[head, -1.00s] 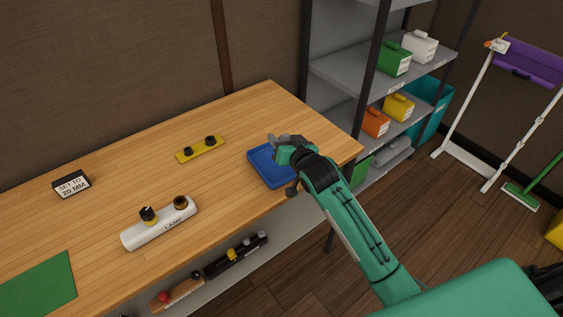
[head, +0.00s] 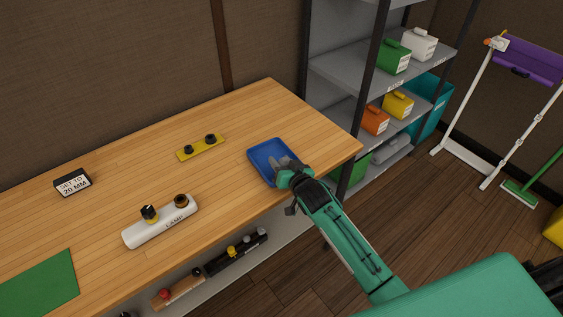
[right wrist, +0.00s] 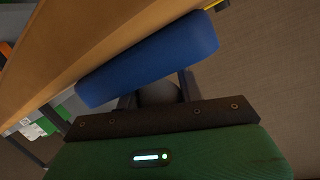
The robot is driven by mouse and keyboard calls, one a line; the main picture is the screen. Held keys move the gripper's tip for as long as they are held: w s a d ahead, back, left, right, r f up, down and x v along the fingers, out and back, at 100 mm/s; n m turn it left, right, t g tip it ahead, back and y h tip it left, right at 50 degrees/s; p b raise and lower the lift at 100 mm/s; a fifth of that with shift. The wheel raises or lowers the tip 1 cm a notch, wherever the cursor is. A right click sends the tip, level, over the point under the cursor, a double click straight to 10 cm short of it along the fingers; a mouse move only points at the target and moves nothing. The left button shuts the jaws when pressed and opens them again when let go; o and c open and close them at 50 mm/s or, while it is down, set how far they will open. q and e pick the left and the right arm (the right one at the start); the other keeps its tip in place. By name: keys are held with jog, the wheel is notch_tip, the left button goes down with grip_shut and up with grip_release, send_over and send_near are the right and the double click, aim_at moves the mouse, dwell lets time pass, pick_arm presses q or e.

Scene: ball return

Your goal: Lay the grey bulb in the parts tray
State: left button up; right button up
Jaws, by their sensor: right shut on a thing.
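The blue parts tray (head: 262,150) lies on the wooden bench near its right front edge. My right gripper (head: 283,163) is over the right part of the tray, its fingers pointing into it. It is shut on the grey bulb (right wrist: 158,92), a dark rounded shape between the fingers in the right wrist view. In that view the tray (right wrist: 150,62) crosses just beyond the bulb. Whether the bulb touches the tray floor cannot be told. My left gripper is not in view.
A white lamp holder (head: 160,222) with two pieces on it, a yellow plate (head: 201,148) with two dark knobs, a "SET TO 20 MM" block (head: 72,183) and a green mat (head: 38,286) are on the bench. A shelf rack (head: 340,75) stands right of it. The bench centre is clear.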

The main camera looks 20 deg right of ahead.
jog(key=o, duration=0.6)
jog(key=shift+f, duration=0.1)
jog(key=shift+s, duration=0.3)
jog(key=v, duration=0.5)
jog(key=b+v, duration=0.1)
jog(key=v, duration=0.5)
jog(key=shift+s+r, duration=0.15)
jog(key=shift+r, duration=0.15)
jog(key=shift+f, duration=0.1)
